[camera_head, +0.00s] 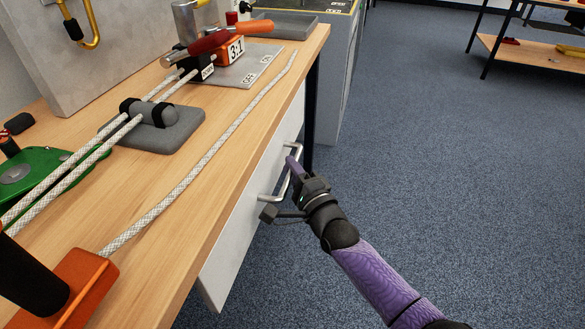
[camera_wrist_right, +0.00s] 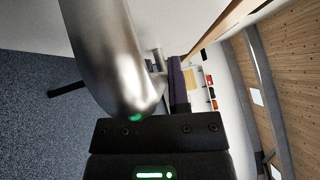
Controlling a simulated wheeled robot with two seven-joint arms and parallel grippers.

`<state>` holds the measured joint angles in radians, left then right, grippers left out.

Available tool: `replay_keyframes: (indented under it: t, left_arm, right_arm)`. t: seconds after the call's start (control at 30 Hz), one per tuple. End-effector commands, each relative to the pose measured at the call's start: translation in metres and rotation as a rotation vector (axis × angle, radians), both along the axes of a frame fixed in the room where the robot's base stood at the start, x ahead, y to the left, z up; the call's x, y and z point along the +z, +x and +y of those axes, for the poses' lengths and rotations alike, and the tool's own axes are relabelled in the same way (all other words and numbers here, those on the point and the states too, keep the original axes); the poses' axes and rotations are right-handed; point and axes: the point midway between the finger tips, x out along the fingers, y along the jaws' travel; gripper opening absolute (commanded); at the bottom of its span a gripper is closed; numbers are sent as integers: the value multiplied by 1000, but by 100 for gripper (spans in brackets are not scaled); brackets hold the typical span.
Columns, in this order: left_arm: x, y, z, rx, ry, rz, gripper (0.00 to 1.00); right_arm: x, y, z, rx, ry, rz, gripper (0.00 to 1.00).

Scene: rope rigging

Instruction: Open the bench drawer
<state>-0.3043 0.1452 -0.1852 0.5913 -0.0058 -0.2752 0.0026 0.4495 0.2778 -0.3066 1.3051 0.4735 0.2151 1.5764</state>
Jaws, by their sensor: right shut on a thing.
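The bench drawer (camera_head: 240,232) has a white front under the near edge of the wooden bench top. Its silver bar handle (camera_head: 272,197) sticks out from the front. My right gripper (camera_head: 294,168) is at the far part of the handle, with its purple finger against the bar. It is shut on the handle. In the right wrist view the handle (camera_wrist_right: 105,50) fills the upper left, close in front of the gripper, with a purple finger (camera_wrist_right: 178,85) beside it. The drawer front looks about flush with the bench; no opening shows. My left gripper is not in view.
The wooden bench top (camera_head: 215,185) carries white ropes (camera_head: 160,215), a grey rope clamp (camera_head: 155,125), an orange block marked 3:1 (camera_head: 233,50) and a green device (camera_head: 35,175). A dark bench leg (camera_head: 311,115) stands just beyond the handle. The blue carpet (camera_head: 430,170) right of the bench is clear.

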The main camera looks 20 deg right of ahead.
Motion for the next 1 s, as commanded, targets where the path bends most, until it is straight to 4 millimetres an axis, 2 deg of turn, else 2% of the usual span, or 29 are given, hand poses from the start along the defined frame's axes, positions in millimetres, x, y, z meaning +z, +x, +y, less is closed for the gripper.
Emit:
replay_keyframes:
  t: [0.5, 1.0]
  left_arm:
    - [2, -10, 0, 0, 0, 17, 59]
    - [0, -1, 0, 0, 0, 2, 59]
  right_arm:
    - [0, 0, 0, 0, -1, 1, 0]
    - [0, 0, -1, 0, -1, 1, 0]
